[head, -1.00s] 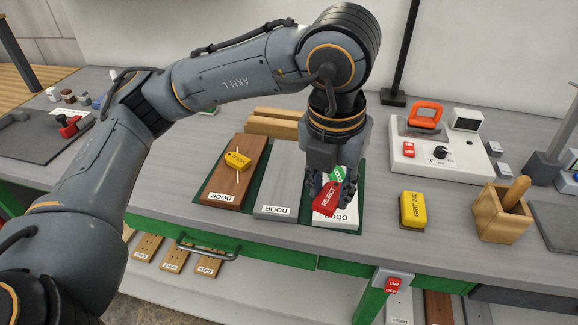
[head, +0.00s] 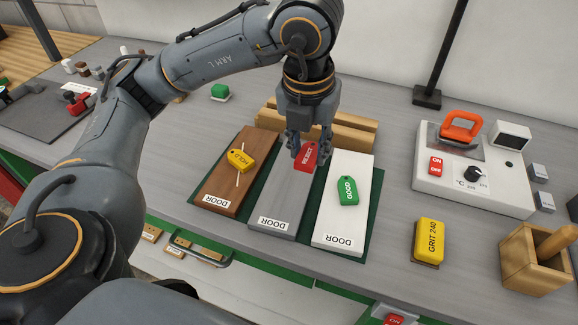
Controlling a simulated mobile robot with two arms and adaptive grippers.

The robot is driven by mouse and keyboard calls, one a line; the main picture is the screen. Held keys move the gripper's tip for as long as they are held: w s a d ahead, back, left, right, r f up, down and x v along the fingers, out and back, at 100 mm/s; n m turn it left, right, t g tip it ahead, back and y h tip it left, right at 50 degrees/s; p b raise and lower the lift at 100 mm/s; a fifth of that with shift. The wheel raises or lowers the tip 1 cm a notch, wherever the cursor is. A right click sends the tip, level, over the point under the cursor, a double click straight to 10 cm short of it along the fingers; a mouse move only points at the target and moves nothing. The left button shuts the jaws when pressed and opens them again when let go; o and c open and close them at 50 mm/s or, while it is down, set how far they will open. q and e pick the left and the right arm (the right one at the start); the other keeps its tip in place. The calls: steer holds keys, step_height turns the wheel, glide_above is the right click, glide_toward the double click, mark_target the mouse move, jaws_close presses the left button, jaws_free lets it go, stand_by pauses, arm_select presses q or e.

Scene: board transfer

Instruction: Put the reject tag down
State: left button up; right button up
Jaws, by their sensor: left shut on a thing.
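My left gripper (head: 309,160) is shut on the red reject tag (head: 305,157). It holds the tag over the far half of the grey door board (head: 277,205). I cannot tell whether the tag touches the board. The brown door board (head: 223,192) is on the left, with a yellow hold tag (head: 238,160) on it. The white door board (head: 350,222) is on the right, with a green good tag (head: 347,190) on it. My right gripper is not in view.
The boards lie on a dark green mat (head: 369,235). Wooden bars (head: 350,134) lie behind them. A yellow grit block (head: 428,241), a wooden box (head: 532,262) and a white heater unit (head: 440,182) stand to the right.

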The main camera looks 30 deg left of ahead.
arm_select(q)
glide_above(290, 179)
steer(key=d, duration=0.1)
steer(key=f, duration=0.4)
steer(key=shift+s+d+f, duration=0.1)
steer(key=shift+s, duration=0.25)
steer(key=shift+f, duration=0.2)
steer(key=shift+a+f, duration=0.25)
steer(key=shift+a, duration=0.1)
steer(key=f, duration=0.3)
steer(key=shift+a+f+p, duration=0.1)
steer(key=shift+a+p, duration=0.15)
steer(key=shift+p, duration=0.15)
steer(key=shift+d+f, duration=0.1)
steer(key=shift+f, duration=0.25)
steer(key=o, duration=0.9)
steer(key=shift+w, duration=0.1)
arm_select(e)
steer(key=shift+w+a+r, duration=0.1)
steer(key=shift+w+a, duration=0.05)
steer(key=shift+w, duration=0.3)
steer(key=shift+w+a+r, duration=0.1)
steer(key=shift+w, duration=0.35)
arm_select(q)
steer(key=shift+r, duration=0.1)
